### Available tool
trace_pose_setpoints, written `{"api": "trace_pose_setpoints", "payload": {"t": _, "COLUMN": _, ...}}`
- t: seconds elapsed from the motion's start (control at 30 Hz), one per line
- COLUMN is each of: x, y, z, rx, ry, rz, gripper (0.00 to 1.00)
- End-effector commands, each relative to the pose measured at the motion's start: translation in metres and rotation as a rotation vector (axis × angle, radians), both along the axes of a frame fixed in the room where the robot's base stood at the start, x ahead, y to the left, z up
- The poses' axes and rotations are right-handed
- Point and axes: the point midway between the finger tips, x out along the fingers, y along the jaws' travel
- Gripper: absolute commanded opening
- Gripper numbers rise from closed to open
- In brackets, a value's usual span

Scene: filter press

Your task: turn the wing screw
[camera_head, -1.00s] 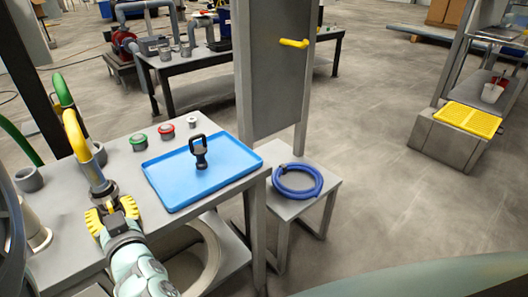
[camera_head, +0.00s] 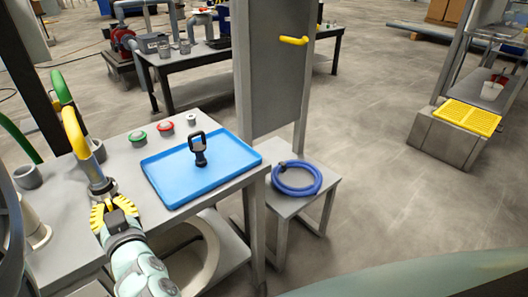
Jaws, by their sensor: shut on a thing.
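My gripper (camera_head: 113,210), with yellow ribbed fingers, is at the left part of the grey bench, at the lower end of a yellow curved pipe (camera_head: 75,135) with a grey metal collar (camera_head: 102,186). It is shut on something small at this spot. The fingers hide what they hold; by its place I take it to be the wing screw, but its wings cannot be made out. I cannot tell how far it is turned.
Right of my gripper, a blue tray (camera_head: 180,200) holds an upright black piece with a ring handle (camera_head: 198,148). Green (camera_head: 138,138) and red (camera_head: 165,130) buttons are behind the tray. A blue hose coil (camera_head: 297,180) lies on a low stand. A grey post and panel (camera_head: 275,75) rise beyond the bench.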

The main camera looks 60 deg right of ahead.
Motion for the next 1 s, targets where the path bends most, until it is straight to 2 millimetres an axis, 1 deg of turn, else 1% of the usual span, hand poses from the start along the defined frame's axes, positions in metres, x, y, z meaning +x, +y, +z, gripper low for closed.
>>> {"api": "trace_pose_setpoints", "payload": {"t": 0.27, "x": 0.0001, "y": 0.0, "z": 0.0002, "rx": 0.02, "ry": -0.002, "rz": -0.001, "gripper": 0.0}}
{"api": "trace_pose_setpoints", "payload": {"t": 0.47, "x": -0.0003, "y": -0.0006, "z": 0.0017, "rx": 0.099, "ry": -0.02, "rz": -0.002, "gripper": 0.0}}
{"api": "trace_pose_setpoints", "payload": {"t": 0.67, "x": -0.0005, "y": -0.0002, "z": 0.0025, "rx": 0.247, "ry": -0.059, "rz": -0.002, "gripper": 0.0}}
{"api": "trace_pose_setpoints", "payload": {"t": 1.0, "x": 0.0, "y": -0.0004, "z": -0.0001, "rx": 0.554, "ry": -0.149, "rz": -0.001, "gripper": 0.0}}
